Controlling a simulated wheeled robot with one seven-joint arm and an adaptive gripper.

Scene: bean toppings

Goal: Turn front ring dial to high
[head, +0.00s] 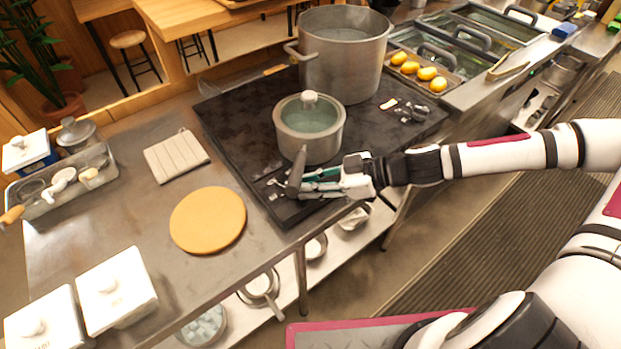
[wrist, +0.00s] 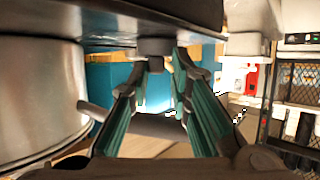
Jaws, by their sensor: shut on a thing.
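My gripper (head: 308,182) is at the left front corner of the black hob (head: 228,115), beside the handle (head: 297,172) of the lidded pot (head: 310,140). In the wrist view, my fingers (wrist: 168,64) are closed around a small dark dial (wrist: 153,46) on the hob surface, which shows along the top of that picture. I cannot read its marks or setting. The pot handle (wrist: 145,124) crosses close to my fingers, and the pot wall (wrist: 40,95) fills the left. In the head view the gripped dial is hidden by the gripper and handle.
A large open pot (head: 345,70) stands at the back of the hob. A round wooden board (head: 208,220) and a folded cloth (head: 176,156) lie on the counter at the left. In the wrist view, a paler knob-like block (wrist: 247,43) sits to the right of the dial.

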